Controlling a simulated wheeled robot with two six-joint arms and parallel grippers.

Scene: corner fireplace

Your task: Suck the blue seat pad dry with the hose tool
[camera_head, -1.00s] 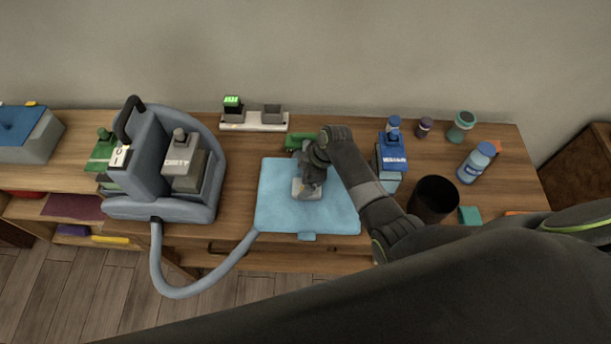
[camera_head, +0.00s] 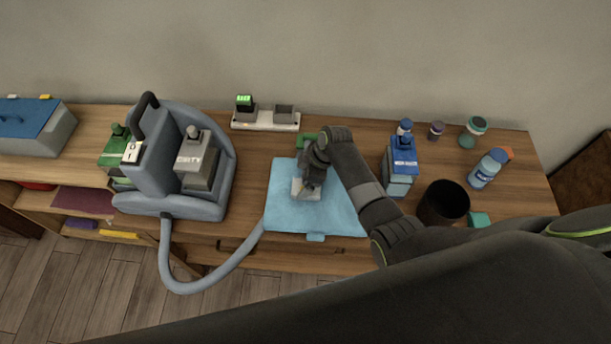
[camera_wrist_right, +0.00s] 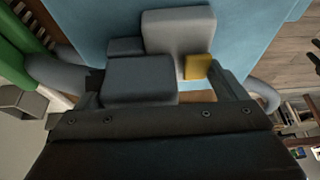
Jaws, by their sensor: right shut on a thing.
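The blue seat pad (camera_head: 340,211) lies flat on the wooden worktop; it also shows in the right wrist view (camera_wrist_right: 110,22). My right gripper (camera_head: 312,178) is over the pad's upper middle, shut on the grey hose tool (camera_head: 306,190). In the right wrist view the tool's pale head (camera_wrist_right: 180,32) is over the blue pad, and whether it touches cannot be told. The tool's dark grip (camera_wrist_right: 138,80) sits between the fingers. The grey extractor machine (camera_head: 172,208) stands left of the pad, with its hose (camera_head: 215,279) looping down in front. My left gripper is not in view.
Blue-labelled bottles (camera_head: 402,160), a dark cup (camera_head: 442,203) and several small jars stand to the right. A charger strip (camera_head: 266,121) is at the back, near a green item (camera_head: 305,139). A blue-lidded box (camera_head: 28,125) is far left.

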